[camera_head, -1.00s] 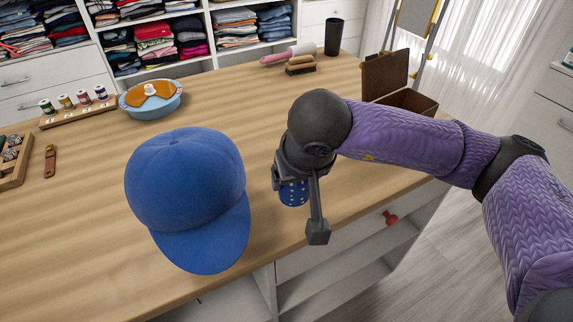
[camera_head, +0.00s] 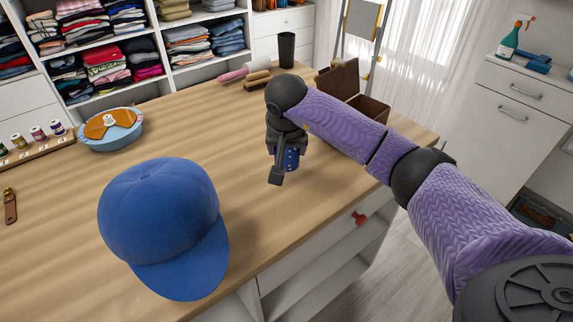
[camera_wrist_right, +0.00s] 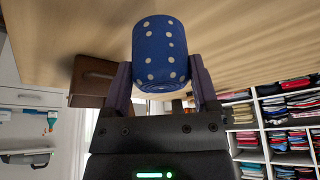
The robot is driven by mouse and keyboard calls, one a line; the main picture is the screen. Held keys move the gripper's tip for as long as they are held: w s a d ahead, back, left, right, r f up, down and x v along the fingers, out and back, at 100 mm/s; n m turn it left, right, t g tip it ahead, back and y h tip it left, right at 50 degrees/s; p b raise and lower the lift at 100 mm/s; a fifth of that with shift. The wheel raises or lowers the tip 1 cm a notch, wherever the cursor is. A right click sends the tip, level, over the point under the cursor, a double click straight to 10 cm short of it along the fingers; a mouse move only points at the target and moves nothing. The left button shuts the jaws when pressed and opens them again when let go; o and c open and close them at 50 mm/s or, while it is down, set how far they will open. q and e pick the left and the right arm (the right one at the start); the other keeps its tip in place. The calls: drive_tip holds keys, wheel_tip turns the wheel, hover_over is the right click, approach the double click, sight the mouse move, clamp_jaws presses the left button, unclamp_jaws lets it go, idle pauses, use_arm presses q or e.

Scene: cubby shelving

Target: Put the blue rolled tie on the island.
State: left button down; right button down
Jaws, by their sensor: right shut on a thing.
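The blue rolled tie (camera_head: 291,158) has white dots. My right gripper (camera_head: 281,160) is shut on it, over the wooden top of the island (camera_head: 250,110). In the right wrist view the tie (camera_wrist_right: 160,52) sits between the two fingers of the gripper (camera_wrist_right: 160,85), with the wooden surface right behind it. I cannot tell whether the tie touches the wood. My left gripper is not in view.
A blue cap (camera_head: 160,220) stands on the island, left of my right gripper. Wood between cap and gripper is clear.

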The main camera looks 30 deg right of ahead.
sight(287, 161)
wheel_tip(287, 161, down, 3)
drive_tip(key=shift+f+b, duration=0.2)
drive_tip(key=shift+b, duration=0.2)
drive_tip(key=shift+f, duration=0.15)
unclamp_jaws()
use_arm(q)
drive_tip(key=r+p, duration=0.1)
drive_tip(key=p, duration=0.1)
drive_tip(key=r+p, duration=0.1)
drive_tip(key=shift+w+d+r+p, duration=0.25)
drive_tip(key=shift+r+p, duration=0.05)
drive_tip(key=shift+p, duration=0.05)
use_arm(e)
drive_tip(key=v, duration=1.2)
drive_tip(key=shift+s, duration=0.1)
